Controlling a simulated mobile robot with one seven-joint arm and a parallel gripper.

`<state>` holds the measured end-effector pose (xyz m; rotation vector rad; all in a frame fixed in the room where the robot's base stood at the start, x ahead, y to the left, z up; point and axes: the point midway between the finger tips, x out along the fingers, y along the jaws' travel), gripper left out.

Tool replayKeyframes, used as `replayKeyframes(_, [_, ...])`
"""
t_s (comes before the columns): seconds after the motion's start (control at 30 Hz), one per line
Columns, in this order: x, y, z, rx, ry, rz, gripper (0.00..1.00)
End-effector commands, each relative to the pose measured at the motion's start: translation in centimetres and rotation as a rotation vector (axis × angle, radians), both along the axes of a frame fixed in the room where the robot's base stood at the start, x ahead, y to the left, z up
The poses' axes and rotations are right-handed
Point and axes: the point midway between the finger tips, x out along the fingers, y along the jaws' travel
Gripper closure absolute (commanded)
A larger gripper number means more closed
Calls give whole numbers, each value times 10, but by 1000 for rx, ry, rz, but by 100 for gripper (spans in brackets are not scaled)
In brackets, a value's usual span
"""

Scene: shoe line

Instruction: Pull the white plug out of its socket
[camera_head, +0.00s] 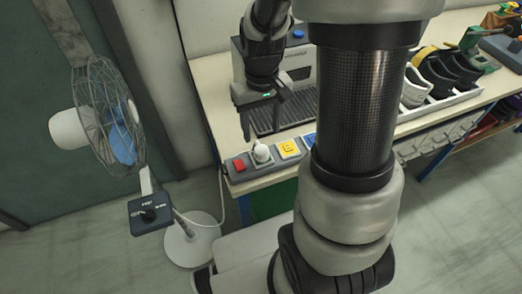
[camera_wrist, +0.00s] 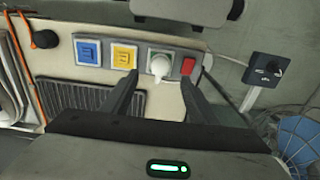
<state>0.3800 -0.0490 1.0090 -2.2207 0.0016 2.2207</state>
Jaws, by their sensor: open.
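The white plug (camera_head: 262,153) sits in its socket on a grey power strip (camera_head: 241,175) at the near left corner of the bench. In the wrist view the white plug (camera_wrist: 159,66) stands in its round socket, between a yellow socket and a red switch. My gripper (camera_head: 263,122) is above and behind the strip in the head view. In the wrist view its two fingers (camera_wrist: 161,80) are spread, with the plug showing in the gap between them. The gripper is open and empty. I cannot tell the exact distance from the fingertips to the plug.
Beside the plug are a red switch (camera_head: 239,164), a yellow socket (camera_head: 289,147) and a blue socket (camera_wrist: 88,52). A grey machine with a ribbed tray (camera_wrist: 78,96) stands behind. A fan (camera_head: 107,118) with a control box (camera_head: 150,213) stands left. Shoes (camera_head: 447,72) sit far right.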

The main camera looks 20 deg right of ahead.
Motion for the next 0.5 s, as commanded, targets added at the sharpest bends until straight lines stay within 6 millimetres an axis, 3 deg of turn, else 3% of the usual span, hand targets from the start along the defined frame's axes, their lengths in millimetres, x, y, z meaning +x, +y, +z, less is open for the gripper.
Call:
replayKeyframes(0.27, [0, 0, -23, 0, 1, 0, 46])
replayKeyframes(0.5, [-1, 0, -58, 0, 1, 0, 46])
